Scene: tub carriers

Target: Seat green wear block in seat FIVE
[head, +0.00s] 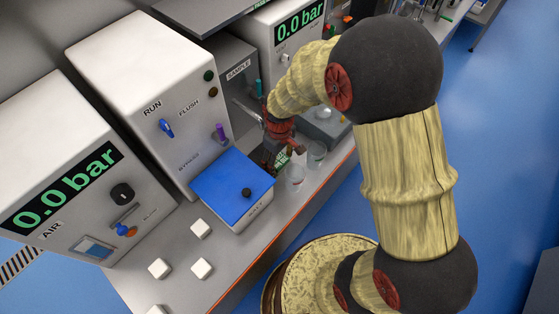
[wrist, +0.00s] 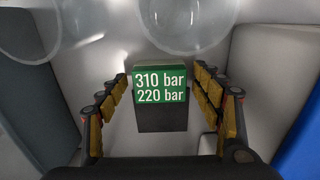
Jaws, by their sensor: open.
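In the wrist view a dark block with a green face (wrist: 161,84), printed "310 bar 220 bar" in white, stands between the fingers of my gripper (wrist: 162,77). It looks like the green wear block. The fingers are open, with a visible gap on each side of it. In the head view my gripper (head: 280,150) is low over the bench, beyond the blue-lidded box; a bit of green shows near its tips, mostly hidden. I cannot make out any seat marked FIVE.
Clear cups (head: 295,176) stand close to my gripper, and clear round vessels (wrist: 190,22) show ahead of the block. The blue-lidded box (head: 232,188) and several white blocks (head: 200,229) are on the bench. Grey machines (head: 145,90) line the back.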

